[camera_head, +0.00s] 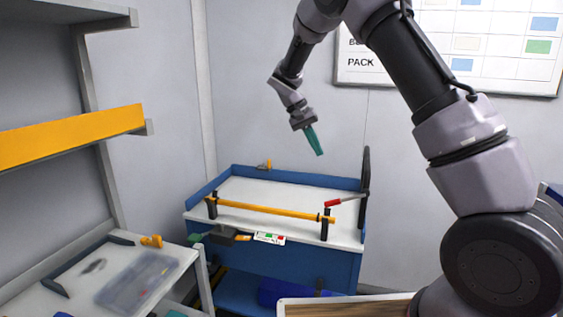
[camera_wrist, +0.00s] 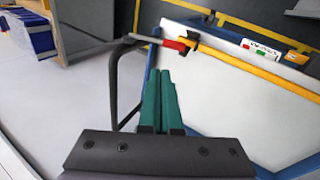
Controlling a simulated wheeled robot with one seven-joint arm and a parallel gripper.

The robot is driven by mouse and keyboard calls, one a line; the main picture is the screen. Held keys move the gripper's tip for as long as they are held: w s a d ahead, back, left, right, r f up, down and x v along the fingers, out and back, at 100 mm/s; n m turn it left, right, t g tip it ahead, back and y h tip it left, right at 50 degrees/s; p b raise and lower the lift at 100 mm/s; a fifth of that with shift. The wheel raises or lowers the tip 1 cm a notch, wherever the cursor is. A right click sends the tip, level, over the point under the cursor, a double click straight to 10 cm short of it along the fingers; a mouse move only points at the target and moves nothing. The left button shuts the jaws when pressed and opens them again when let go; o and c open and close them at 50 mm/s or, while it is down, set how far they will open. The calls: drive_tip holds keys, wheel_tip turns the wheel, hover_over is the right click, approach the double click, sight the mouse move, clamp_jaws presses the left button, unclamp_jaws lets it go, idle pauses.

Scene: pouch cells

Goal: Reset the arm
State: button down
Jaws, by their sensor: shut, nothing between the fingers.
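My gripper (camera_head: 315,141) hangs in the air above the blue-edged workbench (camera_head: 348,183), its green fingers pointing down. It is shut and empty. My arm reaches in from the right and bends over at the top of the head view. In the wrist view the green fingers (camera_wrist: 160,85) lie close together, with the bench top to the right beyond them. Nothing touches the fingers in either view.
A yellow bar (camera_head: 265,209) runs across the bench on black posts, with a red-handled tool (camera_head: 340,200) at its right. A black upright frame (camera_head: 365,180) stands at the bench's right edge. A side table (camera_head: 60,295) holds a clear bin (camera_head: 137,281). Shelves stand left.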

drive_tip(key=s+d+r+m+t+y, duration=0.1)
drive_tip(key=s+d+r+y, duration=0.2)
drive_tip(key=s+d+r, duration=0.3)
drive_tip(key=s+d+r+t+y, duration=0.1)
drive_tip(key=s+d+r+y, duration=0.2)
drive_tip(key=s+r, duration=0.55)
drive_tip(key=s+d+r+t, duration=0.1)
drive_tip(key=s+r+t, duration=0.1)
drive_tip(key=s, duration=0.6)
drive_tip(key=s+d+r+m+t+y, duration=0.1)
drive_tip(key=s+r+t, duration=0.1)
drive_tip(key=s, duration=0.5)
drive_tip(key=shift+s+d+t, duration=0.35)
drive_tip(key=shift+s+t, duration=0.05)
drive_tip(key=shift+t, duration=0.3)
drive_tip(key=shift+y, duration=0.3)
